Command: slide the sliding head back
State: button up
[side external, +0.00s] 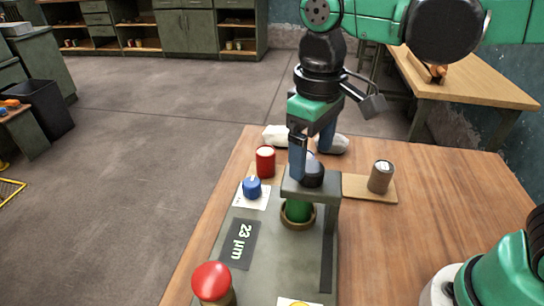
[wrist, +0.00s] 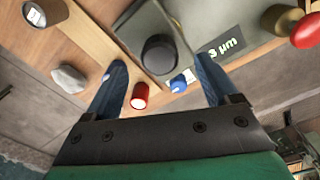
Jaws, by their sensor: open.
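The sliding head (side external: 327,196) is a grey bridge-like block on the grey instrument. A dark round knob (side external: 313,174) stands on its top; the knob also shows in the wrist view (wrist: 160,54). A green cylinder (side external: 297,211) in a brass ring sits under the head. My gripper (side external: 309,163) is open, pointing down at the knob, with blue fingers. In the side view one finger partly covers the knob. In the wrist view the knob appears between the two fingers, nearer the upper edge, with gaps on both sides. I cannot tell whether either finger touches it.
The instrument has a "23 µm" display (side external: 239,243), a blue knob (side external: 252,187) and a red mushroom button (side external: 212,281). A red can (side external: 265,161) stands close by. A grey can (side external: 381,177) stands on a wooden board (side external: 350,187). Pale lumps (side external: 276,136) lie behind. Wooden table is clear at right.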

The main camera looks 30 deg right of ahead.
jog(key=shift+f, duration=1.2)
grip_shut()
